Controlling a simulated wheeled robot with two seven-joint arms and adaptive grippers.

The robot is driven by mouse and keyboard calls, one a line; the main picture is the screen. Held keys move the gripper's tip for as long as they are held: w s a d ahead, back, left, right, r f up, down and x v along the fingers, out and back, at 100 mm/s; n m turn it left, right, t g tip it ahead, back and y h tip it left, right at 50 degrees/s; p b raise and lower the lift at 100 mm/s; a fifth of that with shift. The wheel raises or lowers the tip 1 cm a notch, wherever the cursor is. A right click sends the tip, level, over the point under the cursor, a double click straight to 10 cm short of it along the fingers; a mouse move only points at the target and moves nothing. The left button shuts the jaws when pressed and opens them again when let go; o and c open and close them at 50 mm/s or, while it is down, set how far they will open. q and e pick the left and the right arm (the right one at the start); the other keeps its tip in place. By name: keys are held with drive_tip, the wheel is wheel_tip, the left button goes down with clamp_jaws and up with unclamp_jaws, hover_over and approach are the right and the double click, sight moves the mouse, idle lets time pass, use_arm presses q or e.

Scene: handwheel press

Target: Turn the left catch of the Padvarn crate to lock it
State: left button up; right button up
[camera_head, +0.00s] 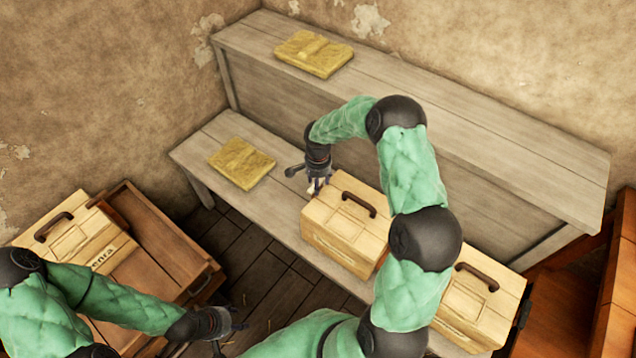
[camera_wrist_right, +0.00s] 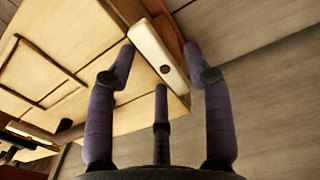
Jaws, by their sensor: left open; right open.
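A pale wooden crate (camera_head: 345,225) with a dark handle stands on the low bench in the middle; its name cannot be read from here. In the wrist view a whitish bar-shaped catch (camera_wrist_right: 158,55) with a dark pivot lies on the edge of the crate (camera_wrist_right: 60,55). My right gripper (camera_head: 305,182) is open at the crate's left end. In the wrist view its fingers (camera_wrist_right: 160,68) are spread around the catch; whether they touch it I cannot tell. My left gripper (camera_head: 238,326) is open and empty, low at the front, away from this crate.
Another handled crate (camera_head: 482,305) stands right on the bench (camera_head: 205,150). Straw-coloured slabs lie on the bench (camera_head: 242,163) and the upper shelf (camera_head: 313,53).

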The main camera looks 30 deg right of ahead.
clamp_jaws()
drive_tip(key=shift+n, duration=0.4)
drive_tip(key=n+p, duration=0.1)
drive_tip(key=n, duration=0.2)
drive_tip(key=shift+n, duration=0.3)
drive_tip(key=n, duration=0.2)
drive_tip(key=n+p, duration=0.1)
drive_tip(key=n, duration=0.1)
drive_tip(key=shift+w+d+n, duration=0.15)
drive_tip(key=shift+n, duration=0.15)
drive_tip(key=n+p, duration=0.1)
drive_tip(key=n, duration=0.3)
drive_tip(key=shift+w+n, duration=0.1)
drive_tip(key=shift+n, duration=0.2)
drive_tip(key=shift+w+n+p, duration=0.1)
drive_tip(key=shift+n+p, duration=0.4)
drive_tip(key=shift+n, duration=1.7)
